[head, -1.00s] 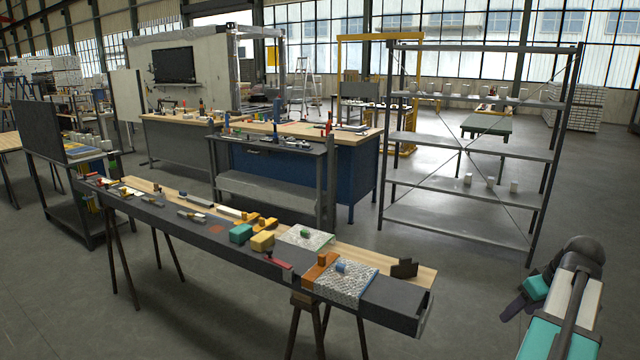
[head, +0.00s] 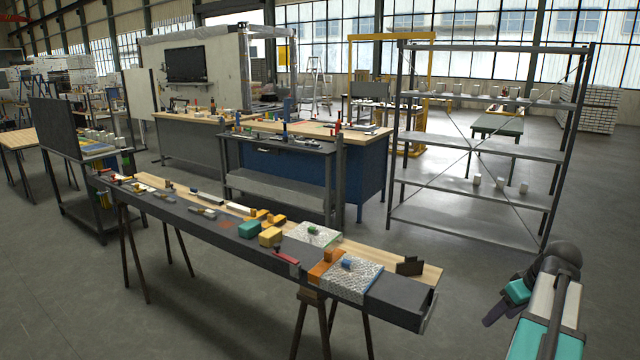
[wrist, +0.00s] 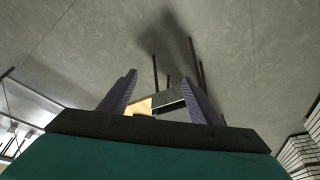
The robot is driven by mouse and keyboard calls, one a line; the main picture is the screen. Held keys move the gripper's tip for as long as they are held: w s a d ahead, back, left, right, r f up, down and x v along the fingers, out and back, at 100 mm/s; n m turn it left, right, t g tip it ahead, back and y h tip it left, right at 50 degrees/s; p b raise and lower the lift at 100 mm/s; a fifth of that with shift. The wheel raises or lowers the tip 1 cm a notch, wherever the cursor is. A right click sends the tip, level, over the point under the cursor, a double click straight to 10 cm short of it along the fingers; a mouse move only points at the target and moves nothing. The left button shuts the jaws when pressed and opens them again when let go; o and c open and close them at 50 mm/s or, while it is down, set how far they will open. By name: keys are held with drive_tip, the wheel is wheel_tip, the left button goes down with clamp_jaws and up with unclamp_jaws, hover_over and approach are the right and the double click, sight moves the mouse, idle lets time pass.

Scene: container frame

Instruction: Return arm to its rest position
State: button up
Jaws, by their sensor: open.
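My arm (head: 552,306) is in the lower right of the head view, beside the right end of the long workbench and apart from it. My gripper (head: 497,312) is at its end, small and partly dark in that view. In the wrist view my gripper (wrist: 161,84) has two dark ridged fingers spread wide, with nothing held between them. Beyond the fingers, the end of the workbench (wrist: 168,103) shows at a distance above the grey floor.
The long narrow workbench (head: 398,299) carries blocks, tools and textured pads. An open metal shelf rack (head: 470,148) stands behind it with small white items. A blue workbench (head: 362,178) is further left. Grey floor around my arm is clear.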

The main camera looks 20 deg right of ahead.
drive_tip(key=w+a+f+n+g+y, duration=0.2)
drive_tip(key=w+a+f, duration=0.4)
drive_tip(key=a+f, duration=0.5)
drive_tip(key=w+a+f+n+g+y, duration=0.1)
drive_tip(key=w+a+f+n+y, duration=0.1)
drive_tip(key=w+a+f, duration=0.65)
drive_tip(key=s+a+f+n+g, duration=0.1)
drive_tip(key=s+a+f+g, duration=0.15)
drive_tip(key=a+f, duration=0.65)
drive_tip(key=s+a+f+n+g, duration=0.1)
drive_tip(key=s+a+f, duration=0.35)
drive_tip(key=a, duration=0.85)
drive_tip(key=s+a+f+m+g+h, duration=0.2)
drive_tip(key=s+a+f, duration=0.3)
drive_tip(key=s+f, duration=0.3)
drive_tip(key=s+a+f+m+g+h, duration=0.1)
drive_tip(key=s+a+f, duration=0.5)
drive_tip(key=s, duration=0.6)
wheel_tip(320, 180, down, 2)
drive_tip(key=shift+s+a+f+m+g+h, duration=0.15)
drive_tip(key=shift+s+m+g+h, duration=0.3)
drive_tip(key=shift+m, duration=0.65)
drive_tip(key=shift+w, duration=0.15)
